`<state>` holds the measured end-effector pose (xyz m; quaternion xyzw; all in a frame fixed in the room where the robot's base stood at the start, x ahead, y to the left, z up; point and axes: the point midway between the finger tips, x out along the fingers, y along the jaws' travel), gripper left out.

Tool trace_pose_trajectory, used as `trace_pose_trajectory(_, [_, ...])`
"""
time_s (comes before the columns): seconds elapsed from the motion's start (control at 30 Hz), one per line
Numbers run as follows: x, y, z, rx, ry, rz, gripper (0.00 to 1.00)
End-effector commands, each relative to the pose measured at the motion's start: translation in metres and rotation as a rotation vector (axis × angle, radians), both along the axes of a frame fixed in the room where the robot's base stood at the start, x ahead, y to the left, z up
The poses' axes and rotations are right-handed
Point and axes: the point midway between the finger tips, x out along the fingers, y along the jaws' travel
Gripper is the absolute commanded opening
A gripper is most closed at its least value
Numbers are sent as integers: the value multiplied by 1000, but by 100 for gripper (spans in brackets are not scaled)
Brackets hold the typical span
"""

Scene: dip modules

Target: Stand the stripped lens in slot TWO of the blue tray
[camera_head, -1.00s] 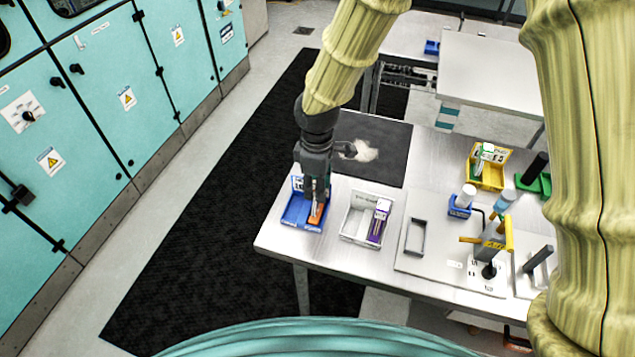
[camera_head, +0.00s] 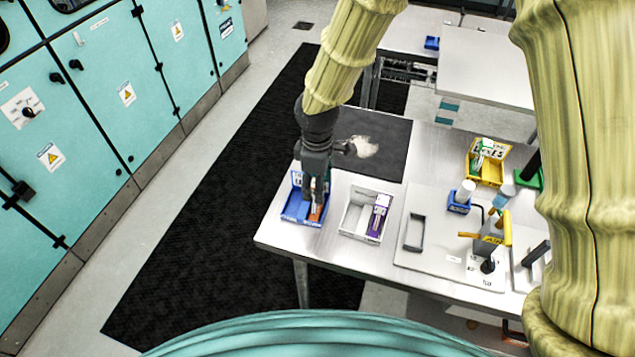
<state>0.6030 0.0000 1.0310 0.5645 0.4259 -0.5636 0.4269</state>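The blue tray (camera_head: 291,211) stands at the left end of the steel table. My gripper (camera_head: 315,198) points down into it, over its right half. A small orange-brown piece (camera_head: 316,213) shows at the fingertips, inside the tray; I cannot tell whether it is the stripped lens or whether the fingers hold it. The fingers are dark and small here, so their opening does not show. My gripper hides part of the tray, and the slot markings are too small to read.
Right of the blue tray is a white tray (camera_head: 353,222) with a purple-and-white block (camera_head: 378,216). Further right are a pale board (camera_head: 430,255) with a dark handle-like frame (camera_head: 415,232), a small blue holder (camera_head: 459,203) and a yellow tray (camera_head: 472,173). A dark mat (camera_head: 390,150) lies behind.

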Motion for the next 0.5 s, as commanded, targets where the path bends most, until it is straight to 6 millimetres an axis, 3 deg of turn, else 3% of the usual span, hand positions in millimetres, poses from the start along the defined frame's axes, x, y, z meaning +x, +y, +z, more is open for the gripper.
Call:
trace_pose_trajectory(0.17, [1, 0, 8, 2, -2, -1, 53])
trace_pose_trajectory(0.5, [1, 0, 53, 2, -4, 0, 53])
